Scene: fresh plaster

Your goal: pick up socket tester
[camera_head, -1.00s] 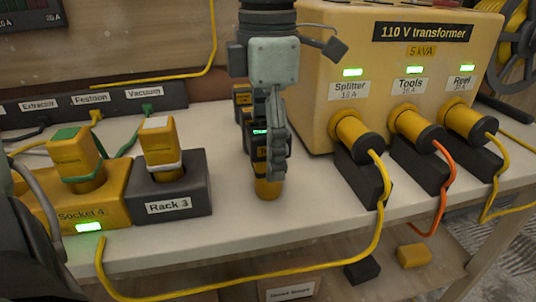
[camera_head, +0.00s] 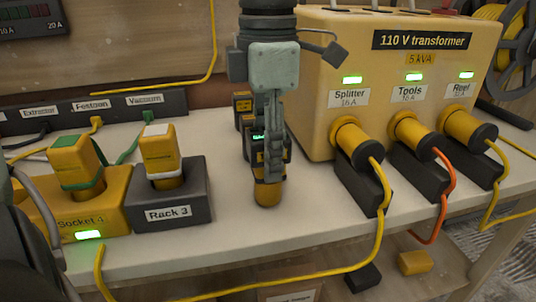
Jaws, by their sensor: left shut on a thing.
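My left gripper (camera_head: 271,150) points down over the white worktop, left of the transformer. It is shut on the socket tester (camera_head: 267,194), a yellow and black upright device with a small lit green display. The fingers cover much of the tester's right side and middle. Its rounded yellow lower end shows below the fingers, at or close to the worktop; I cannot tell whether it touches. My right gripper is not in view.
A similar yellow and black device (camera_head: 242,103) stands close behind the tester. The 110 V transformer (camera_head: 325,125) with plugged cables is to the right. The Socket 4 box (camera_head: 112,215) and Rack 3 box (camera_head: 194,207) are to the left. A yellow cable (camera_head: 340,272) hangs along the front edge.

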